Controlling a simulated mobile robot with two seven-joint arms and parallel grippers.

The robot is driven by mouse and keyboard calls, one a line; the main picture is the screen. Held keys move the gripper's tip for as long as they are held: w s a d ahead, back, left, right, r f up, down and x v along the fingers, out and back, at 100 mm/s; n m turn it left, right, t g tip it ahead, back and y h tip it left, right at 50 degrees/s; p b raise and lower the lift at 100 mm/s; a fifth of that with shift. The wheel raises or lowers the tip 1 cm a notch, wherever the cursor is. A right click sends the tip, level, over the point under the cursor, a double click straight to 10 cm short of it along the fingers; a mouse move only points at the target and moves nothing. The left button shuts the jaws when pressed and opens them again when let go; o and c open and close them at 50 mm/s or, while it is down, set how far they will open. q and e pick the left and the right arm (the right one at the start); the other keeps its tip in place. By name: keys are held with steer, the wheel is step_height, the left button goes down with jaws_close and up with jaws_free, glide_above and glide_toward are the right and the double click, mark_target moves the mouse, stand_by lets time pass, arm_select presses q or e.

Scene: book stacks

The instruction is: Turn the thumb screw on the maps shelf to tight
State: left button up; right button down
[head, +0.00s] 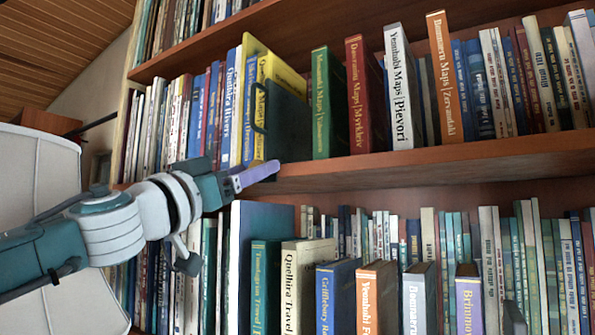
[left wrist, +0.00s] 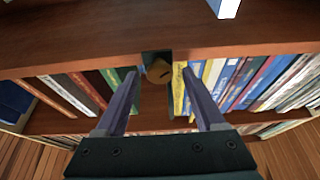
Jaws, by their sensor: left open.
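The thumb screw (left wrist: 158,71) is a round brass-coloured knob with a dark mark on its face, on a dark clamp (left wrist: 152,57) at the shelf edge. It shows between the fingertips of my left gripper (left wrist: 160,77) in the left wrist view, a finger on each side. I cannot tell whether the fingers touch it. In the head view my left gripper (head: 262,172) is at the front edge of the maps shelf (head: 420,165), below a dark bookend (head: 287,125). The screw is not visible there. My left gripper is open. My right gripper is out of view.
Yellow map books (head: 284,76) stand left of the bookend and a green maps book (head: 322,105) stands right of it. Below, several travel books (head: 305,290) stand forward on the lower shelf. Open space lies in front of the maps shelf.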

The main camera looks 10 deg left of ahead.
arm_select(q)
jaws_close()
stand_by(0.4)
steer(key=shift+a+m, duration=0.1)
steer(key=shift+m, duration=0.4)
steer(key=shift+w+a+r+m+g+h+p, duration=0.1)
steer(key=shift+r+m+g+h+p, duration=0.2)
steer(key=shift+m+g+p, duration=2.75)
steer(key=shift+s+a+r+m+t+h+p, duration=0.1)
steer(key=shift+m+h+p, duration=0.4)
steer(key=shift+m, duration=5.45)
steer(key=shift+w+r+m+g+h+p, duration=0.25)
steer(key=shift+m+g+p, duration=1.35)
steer(key=shift+m, duration=2.9)
steer(key=shift+s+f, duration=0.15)
